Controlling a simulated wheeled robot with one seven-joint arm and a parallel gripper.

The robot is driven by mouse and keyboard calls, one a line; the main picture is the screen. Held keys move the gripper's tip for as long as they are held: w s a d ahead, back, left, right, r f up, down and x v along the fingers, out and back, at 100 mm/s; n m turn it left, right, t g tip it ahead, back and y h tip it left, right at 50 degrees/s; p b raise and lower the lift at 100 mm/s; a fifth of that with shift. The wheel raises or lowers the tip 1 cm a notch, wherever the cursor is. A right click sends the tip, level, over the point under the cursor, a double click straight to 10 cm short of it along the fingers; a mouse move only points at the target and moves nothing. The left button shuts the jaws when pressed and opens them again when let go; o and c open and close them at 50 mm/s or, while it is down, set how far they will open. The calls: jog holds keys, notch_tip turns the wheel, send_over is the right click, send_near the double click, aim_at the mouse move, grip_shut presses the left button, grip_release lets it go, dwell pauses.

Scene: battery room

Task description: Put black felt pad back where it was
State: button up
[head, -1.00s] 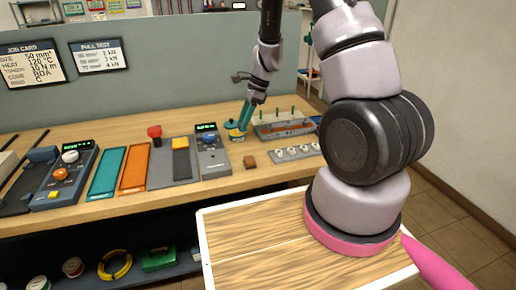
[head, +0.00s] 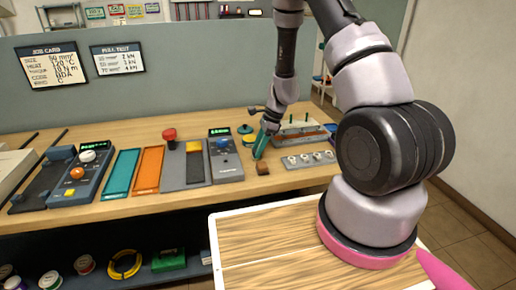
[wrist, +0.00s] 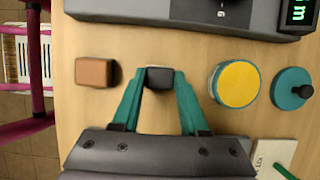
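The black felt pad (wrist: 160,78) is a small dark block between the fingertips of my gripper (wrist: 160,74) in the wrist view. The teal fingers slope inward and press on its two sides. In the head view my gripper (head: 259,157) points down at the bench, just behind a small brown block (head: 263,168). The pad is too small and covered to make out there. I cannot tell whether it touches the bench top. The brown block (wrist: 95,72) lies left of the pad in the wrist view, apart from it.
A yellow-topped round tin (wrist: 238,84) and a teal round lid with a dark knob (wrist: 291,89) stand right of the pad in the wrist view. A grey tester (head: 224,160) stands left of my gripper, a grey strip with several white pieces (head: 309,160) to its right.

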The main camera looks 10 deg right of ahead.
jog(key=o, duration=0.4)
jog(key=shift+r, duration=0.1)
jog(key=v, duration=1.2)
jog(key=s+a+r+n+t, duration=0.1)
jog(key=s+r+n, duration=0.2)
jog(key=r, duration=0.7)
jog(key=s+r+n+t, duration=0.2)
jog(key=s+r+n, duration=0.15)
jog(key=r, duration=0.55)
jog(key=s+d+r+n+t+h, duration=0.1)
jog(key=s+r+n+t+h, duration=0.1)
jog(key=s+r+n+t, duration=0.2)
jog(key=shift+s+d+r+n+h, duration=0.3)
jog(key=shift+s+r+n, duration=1.45)
jog(key=shift+s+r, duration=3.25)
jog(key=shift+s+f, duration=0.9)
